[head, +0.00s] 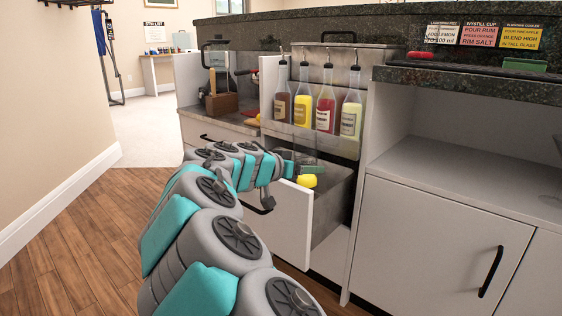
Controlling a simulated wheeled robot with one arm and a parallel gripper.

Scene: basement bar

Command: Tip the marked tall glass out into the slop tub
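My arm reaches forward from the bottom of the head view, and my gripper (302,166) is at its far end, above an open pull-out bin. The fingers are small and partly hidden, so I cannot tell whether they are open or shut. A faint clear shape (292,136), possibly the tall glass, shows just above the gripper in front of the bottles. Its mark and contents cannot be made out. A grey metal tub (335,208), possibly the slop tub, sits behind the white drawer front (291,222). A small yellow thing (307,181) shows just below the gripper, at the tub.
Several pourer bottles (325,108) stand in a metal rack above the tub. A wooden block (221,104) is on the left counter. A white cabinet (436,245) and open shelf (470,170) are at right. The wooden floor (85,240) at left is clear.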

